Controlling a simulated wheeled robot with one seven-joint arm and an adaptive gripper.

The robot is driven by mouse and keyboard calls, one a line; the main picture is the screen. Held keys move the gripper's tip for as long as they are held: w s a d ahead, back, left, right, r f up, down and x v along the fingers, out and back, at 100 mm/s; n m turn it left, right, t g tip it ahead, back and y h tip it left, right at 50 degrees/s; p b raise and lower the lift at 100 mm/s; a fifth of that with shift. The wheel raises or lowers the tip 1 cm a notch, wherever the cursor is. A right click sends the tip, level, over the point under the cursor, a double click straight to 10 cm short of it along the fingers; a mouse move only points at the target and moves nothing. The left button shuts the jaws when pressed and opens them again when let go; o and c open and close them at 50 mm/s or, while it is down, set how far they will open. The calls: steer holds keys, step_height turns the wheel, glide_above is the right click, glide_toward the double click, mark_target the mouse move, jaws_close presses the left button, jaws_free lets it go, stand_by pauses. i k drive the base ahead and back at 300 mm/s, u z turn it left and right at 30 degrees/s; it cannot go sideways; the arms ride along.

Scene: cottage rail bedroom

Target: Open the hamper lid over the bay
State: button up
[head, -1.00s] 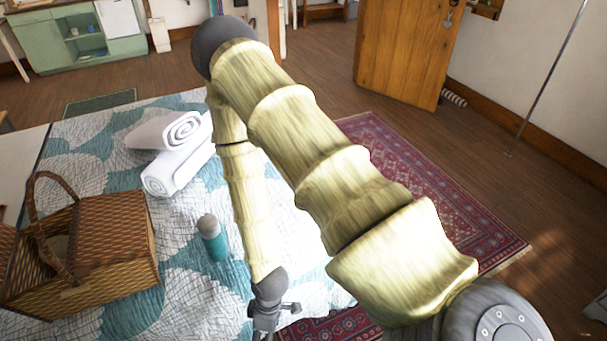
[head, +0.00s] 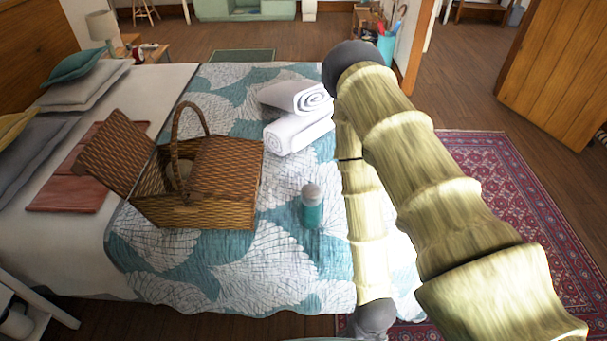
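The wicker hamper (head: 195,213) stands on the bed, left of centre in the head view, with its arched handle (head: 176,125) upright. Its left lid (head: 116,152) is tilted up and out to the left. The bay under that lid is partly visible, with something pale inside that I cannot make out. Its right lid (head: 228,164) lies flat over the right side. My arm hangs to the right of the hamper, well apart from it. My wrist is at the bottom edge and my gripper's fingers are out of frame.
A teal bottle with a grey cap (head: 312,208) stands on the quilt (head: 215,275) between hamper and arm. Rolled white towels (head: 298,135) lie behind it. A red folded cloth (head: 68,190) and pillows (head: 85,80) lie left. A patterned rug (head: 500,190) covers floor at right.

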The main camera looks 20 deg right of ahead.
mark_target(229, 167)
steer(key=u, duration=2.35)
steer(key=k, duration=0.8)
steer(key=z, duration=0.6)
steer(key=i, duration=0.45)
steer(key=z, duration=0.05)
